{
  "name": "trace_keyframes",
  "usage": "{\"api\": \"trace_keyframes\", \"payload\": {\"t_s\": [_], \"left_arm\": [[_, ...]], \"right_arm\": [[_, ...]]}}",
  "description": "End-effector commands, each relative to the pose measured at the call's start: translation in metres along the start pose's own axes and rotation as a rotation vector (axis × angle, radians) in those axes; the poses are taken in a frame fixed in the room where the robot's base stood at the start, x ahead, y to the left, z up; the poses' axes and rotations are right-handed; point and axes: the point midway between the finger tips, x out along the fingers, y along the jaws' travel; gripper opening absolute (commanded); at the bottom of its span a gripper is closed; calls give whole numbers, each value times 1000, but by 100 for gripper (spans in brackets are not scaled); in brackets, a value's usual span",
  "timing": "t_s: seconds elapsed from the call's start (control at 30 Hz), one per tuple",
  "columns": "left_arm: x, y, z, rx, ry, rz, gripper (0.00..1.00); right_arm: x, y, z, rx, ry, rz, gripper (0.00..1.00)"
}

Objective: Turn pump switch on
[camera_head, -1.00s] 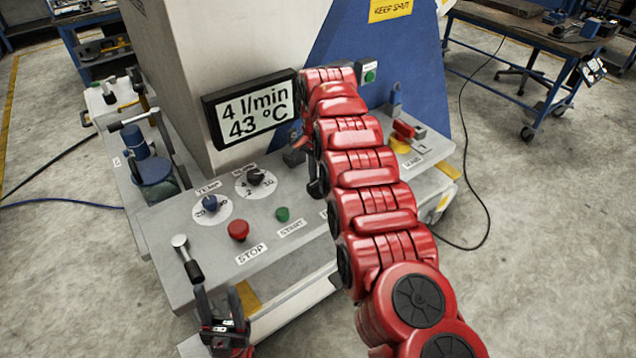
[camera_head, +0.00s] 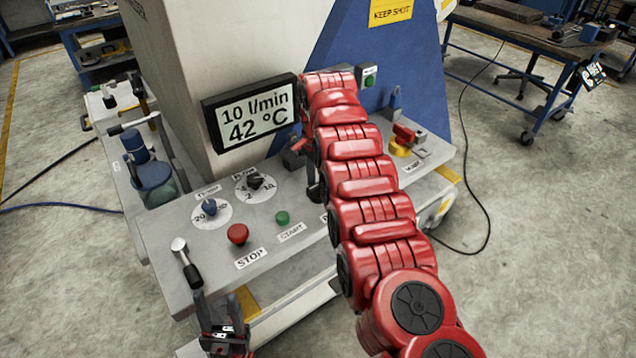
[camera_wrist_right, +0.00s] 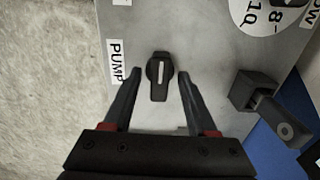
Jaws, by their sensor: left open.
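The pump switch (camera_wrist_right: 159,77) is a small black rotary knob with a white line, beside a PUMP label (camera_wrist_right: 117,63) in the right wrist view. Its line runs nearly upright in that picture. My right gripper (camera_wrist_right: 160,88) is open, with one finger on each side of the switch and a gap on both sides. In the head view my red right arm (camera_head: 370,205) hides the pump switch and most of that gripper. My left gripper (camera_head: 222,312) is open and empty at the panel's front left edge.
The display (camera_head: 252,118) reads 10 l/min and 42 °C. The panel (camera_head: 180,220) carries a blue knob (camera_head: 209,207), black flow knob (camera_head: 256,181), red stop button (camera_head: 238,233) and green start button (camera_head: 282,217). A black block (camera_wrist_right: 254,90) stands right of the switch.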

Motion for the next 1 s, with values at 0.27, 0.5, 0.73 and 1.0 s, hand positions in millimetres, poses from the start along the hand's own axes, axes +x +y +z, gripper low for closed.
{"api": "trace_keyframes", "payload": {"t_s": [0.27, 0.5, 0.73, 1.0], "left_arm": [[0, 0, 0, 0, 0, 0, 50], [0, 0, 0, 0, 0, 0, 50], [54, -3, -9, 0, 0, 0, 50], [105, -5, -18, 0, 0, 0, 50]], "right_arm": [[-1, 0, 0, 0, 0, 0, 57], [-32, 0, -2, 0, 3, -3, 57], [-91, 0, 0, -1, 0, 1, 57], [-143, 0, 0, -1, 0, 0, 57]]}}
